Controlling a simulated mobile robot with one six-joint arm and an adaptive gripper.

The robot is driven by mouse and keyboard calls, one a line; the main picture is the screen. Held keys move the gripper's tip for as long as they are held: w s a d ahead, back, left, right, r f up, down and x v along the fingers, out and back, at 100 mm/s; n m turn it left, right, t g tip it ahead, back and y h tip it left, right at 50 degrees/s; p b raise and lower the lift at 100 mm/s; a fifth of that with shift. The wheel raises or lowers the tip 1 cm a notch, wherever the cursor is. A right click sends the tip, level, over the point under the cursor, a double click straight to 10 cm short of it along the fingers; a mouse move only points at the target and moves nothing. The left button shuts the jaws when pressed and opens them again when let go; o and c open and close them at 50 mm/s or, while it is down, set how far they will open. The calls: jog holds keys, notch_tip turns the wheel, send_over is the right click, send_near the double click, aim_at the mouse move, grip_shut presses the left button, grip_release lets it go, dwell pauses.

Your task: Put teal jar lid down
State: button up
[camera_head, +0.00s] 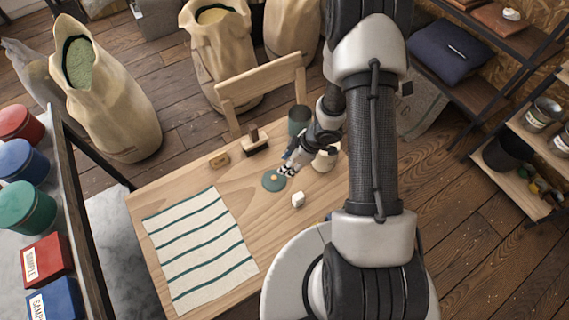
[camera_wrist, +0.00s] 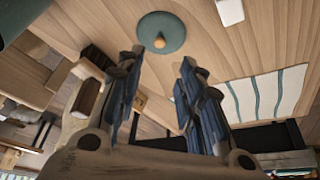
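The teal jar lid (camera_head: 267,184) is a round disc with a small wooden knob. It appears to lie flat on the wooden table (camera_head: 170,199), knob side up, to the right of the striped cloth. It also shows at the top of the wrist view (camera_wrist: 176,25). My gripper (camera_head: 284,171) is beside the lid, on its right in the head view. In the wrist view, its two blue fingers (camera_wrist: 162,58) are spread with nothing between them, and the lid and knob lie beyond the fingertips. The exact height of the fingertips above the table is hard to tell.
A white cube (camera_head: 298,199) sits close to the lid. A striped cloth (camera_head: 200,248) covers the table's left part. A dark teal canister (camera_head: 298,120), a cream pot (camera_head: 325,160), a wooden-handled dark tool (camera_head: 256,146) and a small wooden block (camera_head: 219,160) stand behind. A chair (camera_head: 262,80) is at the far edge.

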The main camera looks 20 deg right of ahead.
jog(key=w+d+r+m+t+h, duration=0.1)
jog(key=w+d+r+h, duration=0.15)
jog(key=r, duration=0.55)
jog(key=w+d+r+m+t+h, duration=0.2)
jog(key=w+d+r, duration=0.15)
jog(key=r, duration=0.55)
jog(key=s+d+r+m+h, duration=0.1)
jog(key=s+r+m+h, duration=0.3)
jog(key=r, duration=0.9)
jog(key=s+a+r+m+y, duration=0.1)
jog(key=s+a+r, duration=0.2)
jog(key=s, duration=0.4)
jog(key=s+a+r+m+y, duration=0.1)
jog(key=s+a+r+y, duration=0.1)
jog(key=s, duration=0.5)
jog(key=s+a+r+m+y, duration=0.2)
jog(key=s+a+r, duration=0.2)
jog(key=s+a, duration=0.2)
jog(key=shift+s+a+r+g, duration=0.15)
jog(key=shift+s+a+g, duration=0.1)
jog(key=shift+s+g, duration=0.25)
